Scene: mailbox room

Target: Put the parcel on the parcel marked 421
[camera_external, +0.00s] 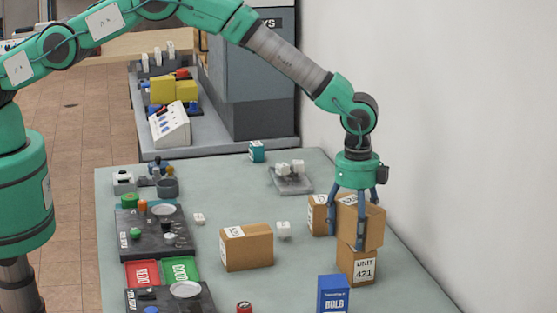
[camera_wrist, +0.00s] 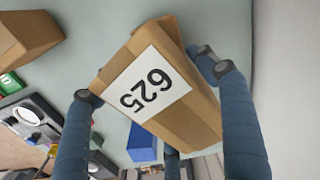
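A brown cardboard parcel (camera_external: 366,222) is between the fingers of my gripper (camera_external: 350,240). In the wrist view the parcel (camera_wrist: 185,115) has a white label reading 625 and sits turned at an angle. The fingers of my gripper (camera_wrist: 150,80) close on its opposite sides. The parcel marked UNIT 421 (camera_external: 357,266) stands upright on the table directly below it. The held parcel's underside is at the top of the 421 parcel; I cannot tell if they touch.
Another brown parcel (camera_external: 318,217) stands close behind at left, and a larger one (camera_external: 246,248) stands further left. A blue bulb box (camera_external: 333,294) is in front. A white wall (camera_external: 450,150) rises at right.

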